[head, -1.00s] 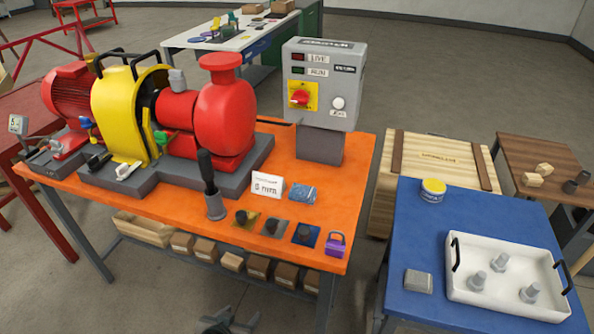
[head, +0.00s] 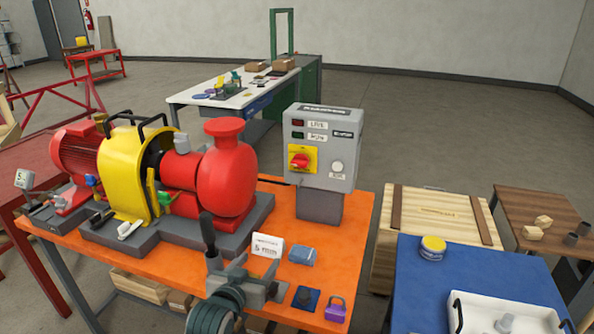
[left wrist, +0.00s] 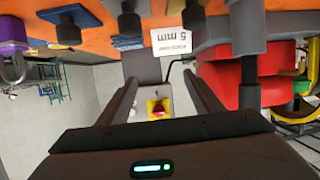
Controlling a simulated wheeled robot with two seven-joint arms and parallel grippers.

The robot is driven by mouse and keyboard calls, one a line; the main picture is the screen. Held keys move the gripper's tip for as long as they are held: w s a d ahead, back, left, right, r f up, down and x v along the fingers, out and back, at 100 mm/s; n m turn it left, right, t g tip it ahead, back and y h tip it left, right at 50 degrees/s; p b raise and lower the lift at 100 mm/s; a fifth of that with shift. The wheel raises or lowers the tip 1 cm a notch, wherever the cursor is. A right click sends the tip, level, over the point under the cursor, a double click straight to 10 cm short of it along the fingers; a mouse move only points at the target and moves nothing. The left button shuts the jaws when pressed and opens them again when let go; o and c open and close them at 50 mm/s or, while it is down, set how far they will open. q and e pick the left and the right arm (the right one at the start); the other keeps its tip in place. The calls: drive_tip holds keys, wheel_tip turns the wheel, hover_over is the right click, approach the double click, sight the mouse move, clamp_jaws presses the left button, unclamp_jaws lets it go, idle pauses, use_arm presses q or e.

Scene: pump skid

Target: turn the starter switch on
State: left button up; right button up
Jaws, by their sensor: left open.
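The starter switch (head: 301,161) is a red rotary knob on a yellow plate. It is on the front of the grey starter box (head: 335,150), left of a white round button (head: 337,167). The knob's exact angle is too small to tell. My left gripper (head: 262,277) is open and empty over the front of the orange table, below and in front of the box, apart from it. In the left wrist view, which looks upside down, the switch (left wrist: 157,109) appears between the two spread fingers. My right gripper is not in view.
A blue table (head: 480,270) and wooden crate (head: 437,230) stand right.

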sight(298, 164)
use_arm(q)
drive_tip(key=w+d+r+t+h, duration=0.1)
drive_tip(key=w+d+r, duration=0.1)
drive_tip(key=w+r, duration=0.2)
drive_tip(key=w+d+r+t, duration=0.2)
drive_tip(key=w+r, duration=0.2)
drive_tip(key=r, duration=0.6)
drive_tip(key=shift+w+d+m+h, duration=0.35)
drive_tip(key=shift+w+m+h, duration=0.05)
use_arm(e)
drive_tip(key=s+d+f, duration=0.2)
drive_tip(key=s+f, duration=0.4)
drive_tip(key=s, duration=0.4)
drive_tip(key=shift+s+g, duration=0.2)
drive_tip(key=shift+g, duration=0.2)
use_arm(q)
drive_tip(key=shift+w+r, duration=0.1)
drive_tip(key=p+x, duration=0.3)
drive_tip(key=x, duration=1.1)
drive_tip(key=shift+w+p, duration=0.3)
drive_tip(key=shift+p, duration=0.05)
drive_tip(key=shift+x, duration=1.3)
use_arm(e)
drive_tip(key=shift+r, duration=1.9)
use_arm(q)
drive_tip(key=c, duration=1.1)
drive_tip(key=shift+o, duration=0.2)
